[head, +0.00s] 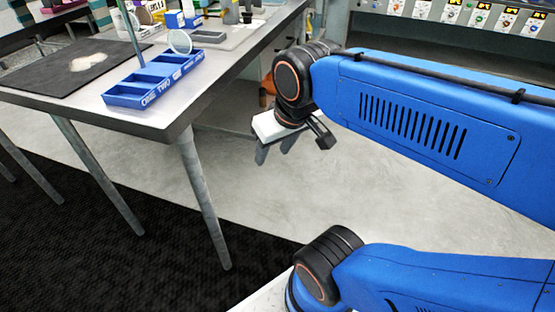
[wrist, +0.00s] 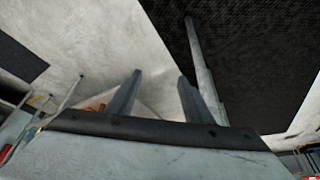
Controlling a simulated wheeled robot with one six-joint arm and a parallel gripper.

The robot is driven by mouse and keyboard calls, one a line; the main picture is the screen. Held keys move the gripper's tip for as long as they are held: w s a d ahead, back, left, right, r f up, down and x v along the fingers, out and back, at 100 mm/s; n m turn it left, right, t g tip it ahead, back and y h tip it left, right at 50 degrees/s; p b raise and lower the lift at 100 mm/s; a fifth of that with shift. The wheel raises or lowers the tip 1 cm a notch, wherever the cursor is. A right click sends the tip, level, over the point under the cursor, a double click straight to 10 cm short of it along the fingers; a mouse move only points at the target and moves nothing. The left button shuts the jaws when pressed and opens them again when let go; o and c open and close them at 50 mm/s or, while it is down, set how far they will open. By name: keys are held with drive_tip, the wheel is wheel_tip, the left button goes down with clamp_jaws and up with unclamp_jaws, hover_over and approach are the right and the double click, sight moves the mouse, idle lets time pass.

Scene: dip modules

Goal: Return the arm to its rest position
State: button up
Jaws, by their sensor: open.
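My gripper (head: 275,152) hangs off the end of my blue arm, to the right of the table's corner and below the tabletop's height in the head view. Its two grey fingers point downward and stand apart with nothing between them. In the wrist view the gripper (wrist: 159,82) also shows two separated fingers, with bare floor behind them. The arm is bent, with its upper link reaching in from the right. No object is held.
A metal table (head: 185,120) stands at the left on grey legs. It bears a blue compartment tray (head: 139,100), a dark mat (head: 45,77) and several small items at the back. Pale floor (head: 340,195) is clear under my gripper. A panel with labelled controls (head: 480,18) is at the back right.

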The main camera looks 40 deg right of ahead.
drive_tip(key=shift+s+f, duration=0.35)
drive_tip(key=shift+f, duration=0.25)
drive_tip(key=shift+s+f, duration=0.35)
drive_tip(key=shift+f, duration=0.2)
